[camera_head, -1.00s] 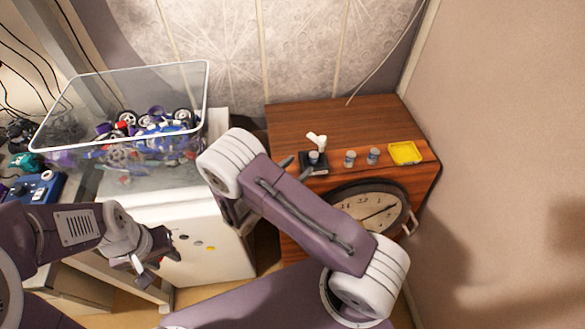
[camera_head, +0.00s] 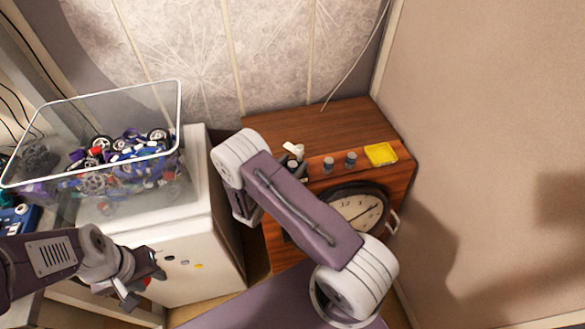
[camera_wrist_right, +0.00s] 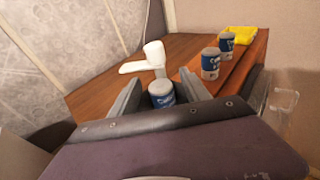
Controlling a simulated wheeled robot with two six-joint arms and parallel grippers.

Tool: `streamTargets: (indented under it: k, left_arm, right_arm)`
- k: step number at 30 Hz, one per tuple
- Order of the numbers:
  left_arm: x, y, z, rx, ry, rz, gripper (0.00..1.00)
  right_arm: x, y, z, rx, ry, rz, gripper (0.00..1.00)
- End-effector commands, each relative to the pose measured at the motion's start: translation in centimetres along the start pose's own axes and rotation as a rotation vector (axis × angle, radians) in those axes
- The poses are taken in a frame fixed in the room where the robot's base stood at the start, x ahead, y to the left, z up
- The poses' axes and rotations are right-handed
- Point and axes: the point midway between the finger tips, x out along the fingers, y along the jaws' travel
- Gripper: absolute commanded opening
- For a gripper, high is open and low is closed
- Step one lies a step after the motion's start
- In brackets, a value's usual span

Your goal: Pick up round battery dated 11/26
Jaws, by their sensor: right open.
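Three short round batteries with blue-and-white labels stand on the wooden cabinet (camera_head: 292,126); no date is readable. One battery (camera_wrist_right: 161,94) stands between the fingers of my right gripper (camera_wrist_right: 158,90), which is open around it. In the head view this battery is mostly hidden near my right arm. The middle battery (camera_head: 328,164) also shows in the right wrist view (camera_wrist_right: 210,64).
A white, lever-like piece (camera_head: 294,151) stands just behind the nearest battery. A clear bin (camera_head: 180,115) of toy parts sits on a white cabinet (camera_head: 215,250) at left. A round clock (camera_head: 355,210) is on the wooden cabinet's front. The cabinet top behind is clear.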

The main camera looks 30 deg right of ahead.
Motion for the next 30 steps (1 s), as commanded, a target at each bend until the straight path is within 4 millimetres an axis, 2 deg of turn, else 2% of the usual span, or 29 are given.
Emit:
streamTargets:
  k: [2,8,9,19,23,26,30]
  left_arm:
    - [0.0,0.0,0.0,0.0,0.0,0.0,0.36]
    - [0.0,0.0,0.0,0.0,0.0,0.0,0.36]
    - [0.0,0.0,0.0,0.0,0.0,0.0,0.36]
    - [0.1,0.0,0.0,0.0,0.0,0.0,0.36]
    - [0.2,0.0,0.0,0.0,0.0,0.0,0.36]
    - [0.3,0.0,0.0,0.0,0.0,0.0,0.36]
    - [0.5,0.0,0.1,0.0,0.0,0.0,0.36]
  right_arm:
    - [0.0,0.0,0.0,0.0,0.0,0.0,0.55]
    - [-0.1,0.0,0.0,0.0,0.0,0.0,0.02]
    - [-0.1,0.0,0.0,0.0,0.0,0.0,0.0]
    - [-0.1,0.1,0.5,0.002,-0.001,0.0,0.0]
    - [-0.5,0.1,2.2,0.003,-0.002,0.0,0.0]
    - [-0.9,0.1,4.4,0.005,-0.002,0.001,0.0]
    - [-0.9,-3.2,5.9,-0.001,0.0,-0.003,0.0]
